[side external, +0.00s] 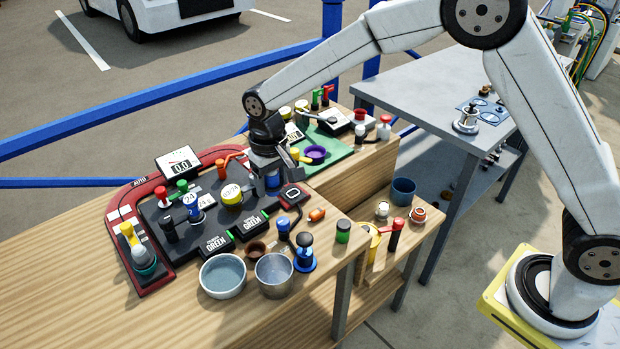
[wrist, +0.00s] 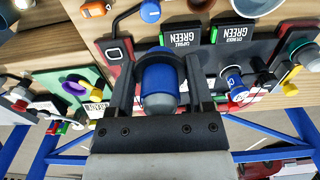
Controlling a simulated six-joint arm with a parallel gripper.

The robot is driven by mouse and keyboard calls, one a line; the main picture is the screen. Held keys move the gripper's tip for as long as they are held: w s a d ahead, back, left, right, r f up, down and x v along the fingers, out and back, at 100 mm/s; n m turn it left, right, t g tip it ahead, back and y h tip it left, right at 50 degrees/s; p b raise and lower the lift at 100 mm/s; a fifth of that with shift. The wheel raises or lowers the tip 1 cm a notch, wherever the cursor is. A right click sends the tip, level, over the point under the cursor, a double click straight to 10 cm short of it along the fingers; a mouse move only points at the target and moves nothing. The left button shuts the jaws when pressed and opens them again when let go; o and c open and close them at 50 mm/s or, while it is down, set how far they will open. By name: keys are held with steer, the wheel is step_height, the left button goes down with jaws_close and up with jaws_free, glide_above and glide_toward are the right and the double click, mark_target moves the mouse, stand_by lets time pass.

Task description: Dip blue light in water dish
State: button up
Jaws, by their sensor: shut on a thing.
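The blue light (wrist: 158,82) has a blue body and a grey rounded end. My gripper (wrist: 160,62) is shut on it, with one dark finger on each side. In the side external view my gripper (side external: 273,172) is at the right end of the dark control panel, and the blue light (side external: 272,182) shows partly below it. Whether the light touches the panel cannot be told. The water dish (side external: 222,276), a pale round bowl with bluish water, stands on the wooden bench in front of the panel. Its edge also shows at the top of the wrist view (wrist: 258,6).
A grey metal cup (side external: 274,274) stands right beside the dish, with a small brown cup (side external: 256,248) behind. A blue joystick (side external: 305,254) and blue-knobbed lever (side external: 283,224) stand nearby. The panel (side external: 172,218) carries several knobs and switches. Bare bench lies left of the dish.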

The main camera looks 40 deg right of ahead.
steer(key=s+a+n, duration=0.2)
steer(key=a+n, duration=0.1)
steer(key=a, duration=1.3)
glide_above(225, 279)
steer(key=shift+f, duration=2.85)
steer(key=shift+f, duration=0.2)
steer(key=shift+f, duration=3.65)
steer(key=shift+s+r, duration=0.1)
step_height(225, 279, up, 9)
